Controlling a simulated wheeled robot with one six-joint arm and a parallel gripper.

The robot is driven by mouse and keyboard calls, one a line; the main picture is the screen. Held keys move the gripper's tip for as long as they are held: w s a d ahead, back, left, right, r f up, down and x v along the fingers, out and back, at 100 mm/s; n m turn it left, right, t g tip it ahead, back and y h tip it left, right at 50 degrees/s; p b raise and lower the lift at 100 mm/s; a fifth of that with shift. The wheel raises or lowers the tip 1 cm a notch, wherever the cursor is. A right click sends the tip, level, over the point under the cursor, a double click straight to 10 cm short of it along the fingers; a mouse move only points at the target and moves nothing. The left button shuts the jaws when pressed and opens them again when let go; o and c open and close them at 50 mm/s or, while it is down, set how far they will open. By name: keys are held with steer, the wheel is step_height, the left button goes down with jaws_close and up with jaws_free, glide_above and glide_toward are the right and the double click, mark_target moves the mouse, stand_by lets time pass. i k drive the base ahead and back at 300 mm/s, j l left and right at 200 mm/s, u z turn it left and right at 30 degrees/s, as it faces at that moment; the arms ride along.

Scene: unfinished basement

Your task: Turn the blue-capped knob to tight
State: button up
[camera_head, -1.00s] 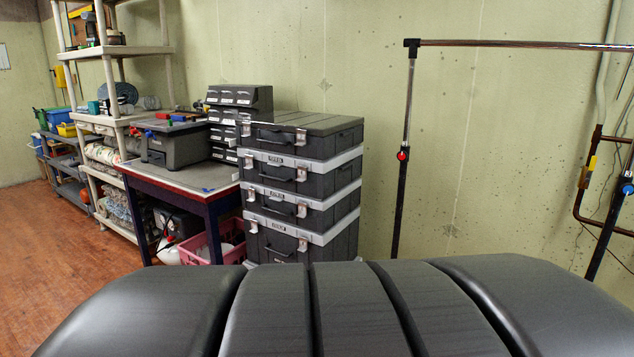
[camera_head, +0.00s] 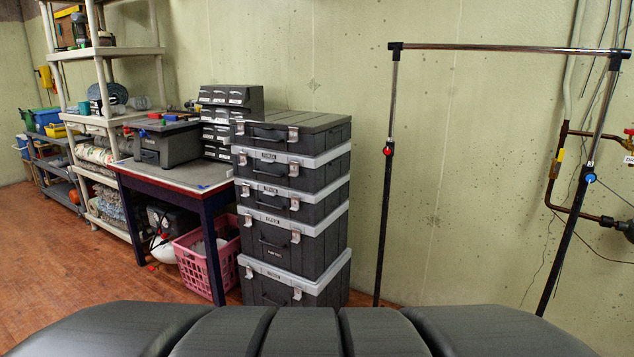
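A metal rack (camera_head: 510,48) with two dark uprights and a chrome top bar stands against the wall at the right. A blue-capped knob (camera_head: 590,177) sits on its right upright, about midway up the visible part. A red-capped knob (camera_head: 388,151) sits on its left upright. How tight either knob is cannot be told from here. My gripper is not in view.
A stack of dark grey cases (camera_head: 300,222) stands left of the rack. A work table (camera_head: 178,178) with a pink basket (camera_head: 208,262) beneath is further left. Pipes (camera_head: 560,165) run on the wall behind the blue-capped knob. My dark body fills the bottom edge.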

mark_target(589, 177)
steer(key=z, duration=1.25)
